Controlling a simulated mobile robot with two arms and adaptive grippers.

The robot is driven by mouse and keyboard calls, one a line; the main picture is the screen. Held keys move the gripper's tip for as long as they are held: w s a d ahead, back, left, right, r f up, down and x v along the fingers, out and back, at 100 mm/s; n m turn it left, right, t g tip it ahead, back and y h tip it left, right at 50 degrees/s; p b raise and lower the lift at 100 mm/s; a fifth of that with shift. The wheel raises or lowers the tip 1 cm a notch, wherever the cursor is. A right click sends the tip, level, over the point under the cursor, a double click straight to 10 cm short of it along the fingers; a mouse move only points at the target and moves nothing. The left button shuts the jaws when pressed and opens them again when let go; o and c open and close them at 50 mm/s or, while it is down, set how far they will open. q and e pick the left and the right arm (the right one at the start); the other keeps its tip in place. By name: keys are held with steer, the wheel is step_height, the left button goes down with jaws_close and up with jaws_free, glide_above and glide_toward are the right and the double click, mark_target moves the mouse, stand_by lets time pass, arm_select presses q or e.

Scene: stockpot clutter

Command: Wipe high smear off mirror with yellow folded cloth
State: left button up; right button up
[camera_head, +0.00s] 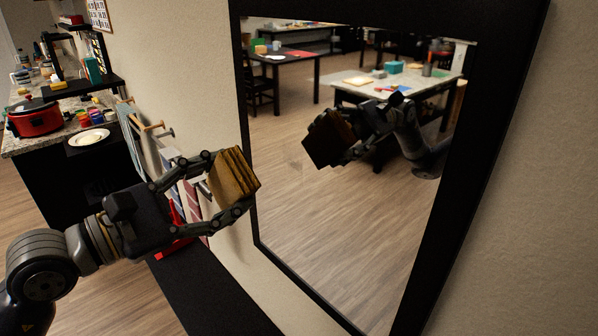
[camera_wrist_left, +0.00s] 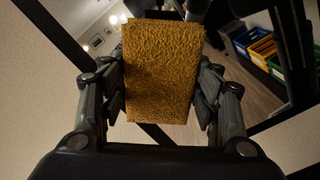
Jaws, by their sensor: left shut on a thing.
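My left gripper (camera_head: 226,182) is shut on the yellow folded cloth (camera_head: 236,174), a thick brownish-yellow layered pad. In the left wrist view the cloth (camera_wrist_left: 162,75) sits between both fingers and hides much of what lies beyond. The black-framed mirror (camera_head: 350,240) hangs on the wall to the right of the gripper. The cloth is close to the mirror's left frame edge and looks apart from the glass. A faint brownish patch (camera_head: 296,163) shows on the glass left of the reflected cloth; I cannot tell surely whether it is the smear. My right gripper is not in view.
A black surface (camera_head: 215,300) runs below the mirror. Hooks with hanging cloths (camera_head: 150,126) are on the wall behind the gripper. A counter at the left holds a red pot (camera_head: 35,118), paint jars and a white plate (camera_head: 89,137). The mirror reflects tables and my arm.

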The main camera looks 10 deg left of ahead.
mark_target(286, 159)
arm_select(q)
steer(key=shift+w, duration=0.1)
steer(key=shift+w+d+r+p, duration=0.15)
steer(key=shift+w+d+p, duration=0.2)
steer(key=shift+w, duration=0.05)
steer(key=p+x, duration=0.1)
steer(key=x, duration=0.3)
steer(key=shift+x, duration=0.85)
steer(key=shift+p+x, duration=0.45)
steer(key=shift+x, duration=0.6)
